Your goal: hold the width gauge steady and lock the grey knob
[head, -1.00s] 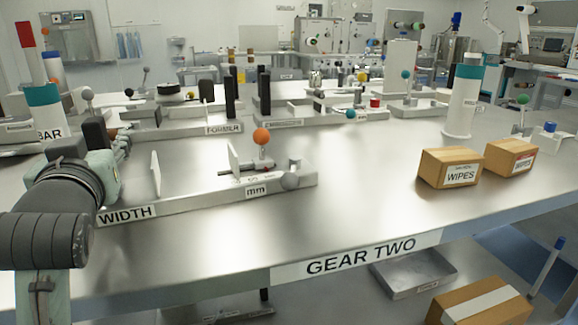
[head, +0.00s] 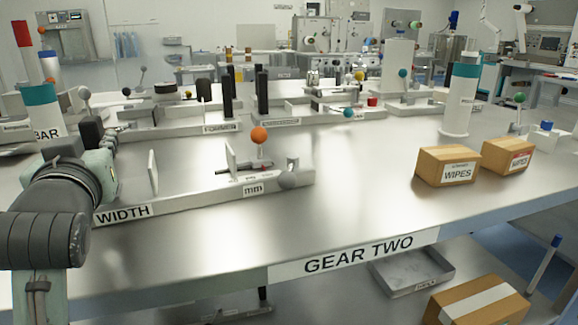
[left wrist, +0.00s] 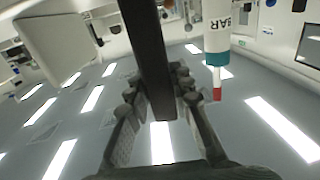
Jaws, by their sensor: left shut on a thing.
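The width gauge is a long pale base (head: 200,198) labelled WIDTH and mm, near the table's front edge. It carries two upright white plates (head: 153,171), an orange ball on a stem (head: 259,135) and, at its right end, a round grey knob (head: 288,179). My left gripper (head: 110,140) is at the gauge's left end, shut on a dark upright post (head: 92,133). In the left wrist view the post (left wrist: 150,50) stands between the two fingers (left wrist: 160,120). My right gripper is not in view, and nothing touches the grey knob.
Two cardboard WIPES boxes (head: 448,166) and a white-and-teal cylinder (head: 460,95) stand to the right. A BAR cylinder (head: 42,115) is at the left. Other gauges (head: 190,130) line the back. The table between gauge and boxes is clear.

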